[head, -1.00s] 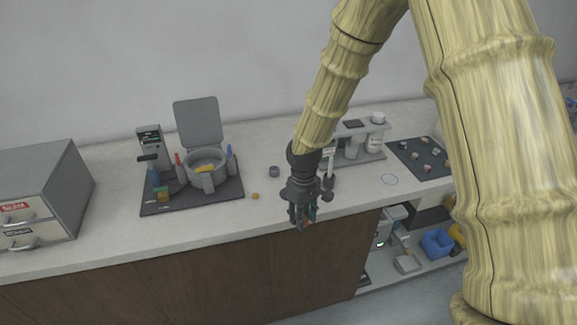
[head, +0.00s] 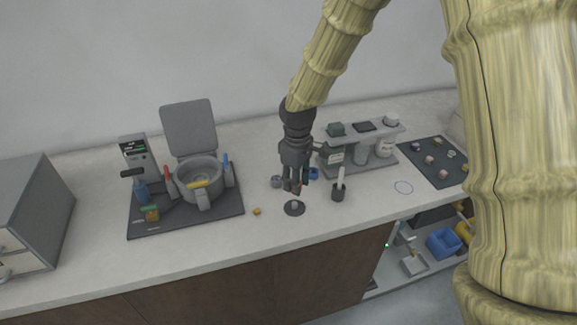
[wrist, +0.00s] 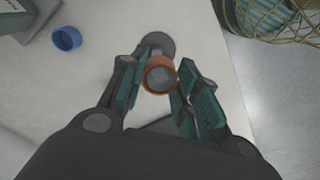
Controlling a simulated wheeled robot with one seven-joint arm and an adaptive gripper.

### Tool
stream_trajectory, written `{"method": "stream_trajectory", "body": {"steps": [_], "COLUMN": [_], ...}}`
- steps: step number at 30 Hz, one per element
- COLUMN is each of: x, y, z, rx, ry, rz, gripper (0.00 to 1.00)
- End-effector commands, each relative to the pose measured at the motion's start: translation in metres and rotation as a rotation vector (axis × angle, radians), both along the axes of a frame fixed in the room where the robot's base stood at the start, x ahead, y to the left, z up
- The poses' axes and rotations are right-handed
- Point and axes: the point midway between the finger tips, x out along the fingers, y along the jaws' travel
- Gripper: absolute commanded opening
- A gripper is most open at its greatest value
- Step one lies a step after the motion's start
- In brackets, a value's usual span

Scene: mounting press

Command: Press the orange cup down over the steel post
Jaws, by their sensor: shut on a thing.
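My gripper (head: 292,187) points down above the counter and is shut on the orange cup. In the wrist view the orange cup (wrist: 147,82) sits between the fingertips (wrist: 159,80), its round orange rim around a grey middle. In the head view only a sliver of orange shows at the fingers. The steel post (head: 294,205) stands on a dark round base just below my gripper. In the wrist view a dark round base (wrist: 160,44) shows just beyond the cup and partly behind it. The cup appears to be above the post; the exact gap cannot be told.
A blue cup (head: 314,173) and a grey cup (head: 276,182) stand behind. A dark holder with a white-handled tool (head: 338,190) is close on the right. A press machine (head: 200,176) on a dark mat stands left, a rack (head: 362,162) right.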

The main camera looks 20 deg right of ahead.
Motion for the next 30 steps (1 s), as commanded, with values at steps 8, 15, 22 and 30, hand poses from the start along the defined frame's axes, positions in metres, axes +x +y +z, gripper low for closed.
{"method": "stream_trajectory", "body": {"steps": [8,15,22,30], "x": [0.001,0.002,0.001,0.000], "y": [0.005,0.006,0.005,0.004], "z": [-0.004,-0.018,-0.036,-0.053], "rx": [0.000,0.000,0.000,-0.001], "ry": [0.000,0.000,0.000,0.002], "rz": [0.007,0.009,0.007,0.006], "gripper": [0.03,0.03,0.03,0.03]}}
